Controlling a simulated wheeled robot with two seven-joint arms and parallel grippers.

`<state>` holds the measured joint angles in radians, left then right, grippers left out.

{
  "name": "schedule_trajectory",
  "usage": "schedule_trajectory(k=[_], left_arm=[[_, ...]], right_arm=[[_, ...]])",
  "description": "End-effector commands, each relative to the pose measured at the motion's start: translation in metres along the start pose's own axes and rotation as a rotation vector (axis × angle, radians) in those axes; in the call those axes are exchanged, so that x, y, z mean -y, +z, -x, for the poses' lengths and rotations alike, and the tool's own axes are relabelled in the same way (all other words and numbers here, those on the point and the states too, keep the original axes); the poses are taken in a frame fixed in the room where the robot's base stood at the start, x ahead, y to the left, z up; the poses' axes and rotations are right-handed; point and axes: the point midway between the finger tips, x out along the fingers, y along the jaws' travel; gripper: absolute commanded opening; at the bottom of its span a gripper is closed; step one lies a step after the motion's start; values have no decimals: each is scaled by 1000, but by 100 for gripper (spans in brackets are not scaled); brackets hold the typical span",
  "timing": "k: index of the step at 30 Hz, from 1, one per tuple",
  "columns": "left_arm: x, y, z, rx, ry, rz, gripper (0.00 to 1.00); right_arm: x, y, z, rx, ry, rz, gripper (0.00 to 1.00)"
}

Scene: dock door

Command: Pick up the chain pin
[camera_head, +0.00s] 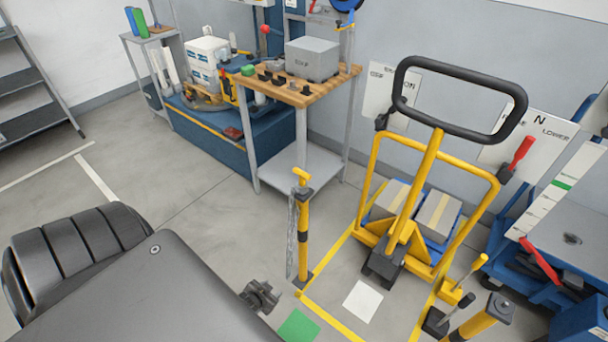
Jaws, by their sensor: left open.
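A yellow post (302,240) with dark bands stands on the floor left of the yellow pallet truck. A yellow T-shaped piece, which looks like the chain pin (302,175), sits at the top of this post. A grey chain (291,235) hangs down along the post's left side. My left gripper (264,296) is a small dark shape at the lower middle, beside my large grey arm. It is open and appears empty, apart from the pin, lower in the picture and to its left. My right gripper is not in view.
A yellow pallet truck (430,165) with a black loop handle stands right of the post, with boxes behind it. A wood-topped workbench (345,80) stands behind. A second short yellow post (482,318) is at lower right. The floor left of the post is clear.

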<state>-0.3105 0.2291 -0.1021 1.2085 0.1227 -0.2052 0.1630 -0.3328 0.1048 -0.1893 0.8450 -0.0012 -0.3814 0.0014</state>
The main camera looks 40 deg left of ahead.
Motion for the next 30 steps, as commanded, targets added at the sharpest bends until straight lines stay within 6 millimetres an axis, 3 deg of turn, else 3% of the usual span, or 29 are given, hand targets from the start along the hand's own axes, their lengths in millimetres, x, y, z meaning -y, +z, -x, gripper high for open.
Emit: schedule_trajectory(k=[1,2,3,6,9,12,16,20,30], left_arm=[[18,-41,-14,-122,-27,27,45],[28,-70,-13,-192,-40,47,45],[41,-107,-7,-282,-54,70,45],[65,-186,20,-487,-72,122,45],[79,-243,54,-649,-70,159,45],[86,-278,83,-760,-59,183,45],[90,-300,106,-833,-52,199,45],[91,-306,112,-848,-49,203,45],[96,-340,82,-847,-50,200,45]], right_arm=[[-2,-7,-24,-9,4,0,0],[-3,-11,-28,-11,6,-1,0],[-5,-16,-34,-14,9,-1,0],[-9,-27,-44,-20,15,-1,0],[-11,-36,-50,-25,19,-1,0],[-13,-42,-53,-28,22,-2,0],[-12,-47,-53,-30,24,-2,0],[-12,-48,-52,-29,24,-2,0],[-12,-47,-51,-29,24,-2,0]])
